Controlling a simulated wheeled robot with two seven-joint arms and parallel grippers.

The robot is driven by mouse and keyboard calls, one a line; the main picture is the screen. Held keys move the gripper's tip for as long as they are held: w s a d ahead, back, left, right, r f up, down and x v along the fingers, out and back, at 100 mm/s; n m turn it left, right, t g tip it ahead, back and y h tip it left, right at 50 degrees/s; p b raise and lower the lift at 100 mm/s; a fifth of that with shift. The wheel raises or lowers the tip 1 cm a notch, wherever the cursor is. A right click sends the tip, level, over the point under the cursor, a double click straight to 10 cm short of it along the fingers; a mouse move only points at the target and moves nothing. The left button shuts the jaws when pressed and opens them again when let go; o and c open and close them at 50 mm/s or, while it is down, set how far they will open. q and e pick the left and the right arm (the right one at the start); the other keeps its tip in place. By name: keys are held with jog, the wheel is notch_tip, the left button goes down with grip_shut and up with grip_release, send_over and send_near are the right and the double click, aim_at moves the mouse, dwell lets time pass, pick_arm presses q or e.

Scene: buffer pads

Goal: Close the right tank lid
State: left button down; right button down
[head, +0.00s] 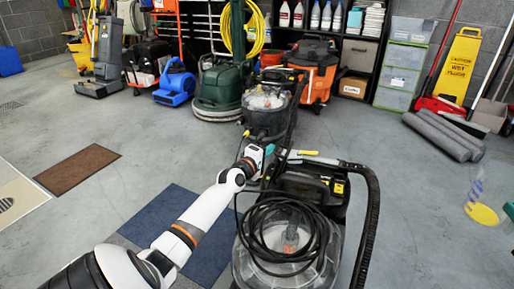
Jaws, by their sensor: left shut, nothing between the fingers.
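A black floor-cleaning machine (312,184) stands in the lower middle of the head view. A clear domed cover (288,262) with a coiled black cable is at its near end. My left gripper (280,157) reaches in from the lower left, beside the machine's middle and short of the dark tank. It is shut and empty; its fingertips are small and partly lost against the black parts. My right gripper is out of view.
A blue mat (195,240) and a brown mat (77,169) lie to the left. Other cleaning machines and shelves line the back. Grey rolls (445,135) lie at right. Open floor lies right of the machine.

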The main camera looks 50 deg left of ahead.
aim_at(288, 153)
pick_arm(q)
jog(key=w+d+m+p, duration=0.1)
jog(key=d+m+p, duration=0.1)
jog(key=p, duration=0.1)
jog(key=w+d+m+g+p, duration=0.1)
jog(key=d+m+p, duration=0.1)
jog(key=p, duration=0.2)
jog(key=w+d+r+m+g+p, duration=0.1)
jog(key=d+m+p, duration=0.1)
jog(key=p, duration=0.2)
jog(key=shift+d+y, duration=0.15)
jog(key=shift+y, duration=0.25)
jog(key=shift+w+d+f+m+g+p, duration=0.35)
jog(key=shift+d+f+m+p, duration=0.4)
jog(key=shift+p, duration=0.6)
